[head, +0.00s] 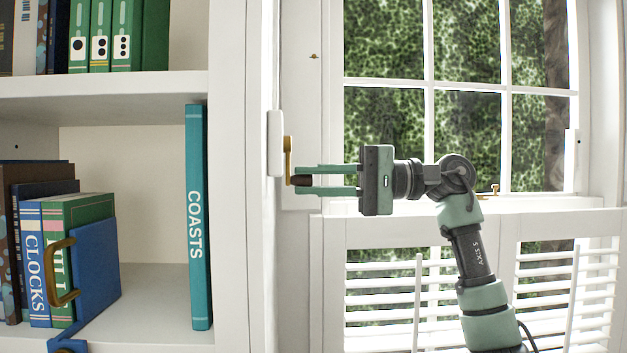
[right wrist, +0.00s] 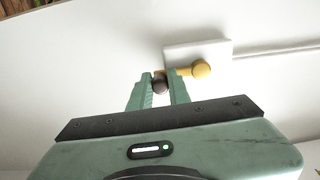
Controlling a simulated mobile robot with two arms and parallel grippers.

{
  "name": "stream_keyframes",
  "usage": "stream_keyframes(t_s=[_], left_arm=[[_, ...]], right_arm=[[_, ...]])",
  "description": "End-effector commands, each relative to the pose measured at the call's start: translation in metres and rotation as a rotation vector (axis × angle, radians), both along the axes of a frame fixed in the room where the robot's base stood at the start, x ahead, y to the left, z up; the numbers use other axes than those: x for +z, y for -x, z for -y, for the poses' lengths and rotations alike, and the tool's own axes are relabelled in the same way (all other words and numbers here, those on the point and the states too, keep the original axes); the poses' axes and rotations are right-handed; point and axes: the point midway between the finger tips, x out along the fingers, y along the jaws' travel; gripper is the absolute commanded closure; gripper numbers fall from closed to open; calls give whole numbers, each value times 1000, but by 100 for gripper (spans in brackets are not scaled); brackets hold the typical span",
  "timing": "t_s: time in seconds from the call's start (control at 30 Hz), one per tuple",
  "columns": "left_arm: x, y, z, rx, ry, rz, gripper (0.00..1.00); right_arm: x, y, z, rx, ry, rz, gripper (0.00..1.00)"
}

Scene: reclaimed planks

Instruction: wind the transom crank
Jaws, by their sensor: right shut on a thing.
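The transom crank (head: 288,155) is a brass arm on a white box (head: 275,143) fixed to the window frame's left side. Its arm hangs down, with a dark knob (head: 301,180) at the lower end. My right gripper (head: 305,180) comes in from the right and is shut on the dark knob. In the right wrist view the knob (right wrist: 160,84) sits between the fingertips, and the brass hub (right wrist: 201,69) shows to the right on the white box (right wrist: 180,50). My left gripper does not show.
A white bookcase stands at left, with a teal COASTS book (head: 198,215) upright and a blue bookend (head: 97,270) with a brass handle beside other books. White louvred shutters (head: 385,290) cover the lower window. A thin rod (right wrist: 280,50) runs from the crank box.

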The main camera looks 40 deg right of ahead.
Motion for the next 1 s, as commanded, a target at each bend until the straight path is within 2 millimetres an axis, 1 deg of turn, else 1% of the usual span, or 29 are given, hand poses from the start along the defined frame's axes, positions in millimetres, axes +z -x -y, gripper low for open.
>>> stream_keyframes(t_s=[0.37,0.4,0.43,0.47,0.77,0.87,1.0], left_arm=[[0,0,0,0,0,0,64],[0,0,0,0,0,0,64],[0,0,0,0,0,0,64],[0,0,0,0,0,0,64],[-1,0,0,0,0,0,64],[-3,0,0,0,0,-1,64],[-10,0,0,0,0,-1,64]], right_arm=[[-1,-1,0,0,3,1,100],[-1,-1,0,0,3,1,71],[-1,-1,0,0,3,1,63],[-1,-1,0,0,3,1,60],[0,0,1,-1,1,2,60],[-1,5,7,-4,0,2,60],[-2,19,25,-4,-2,3,60]])
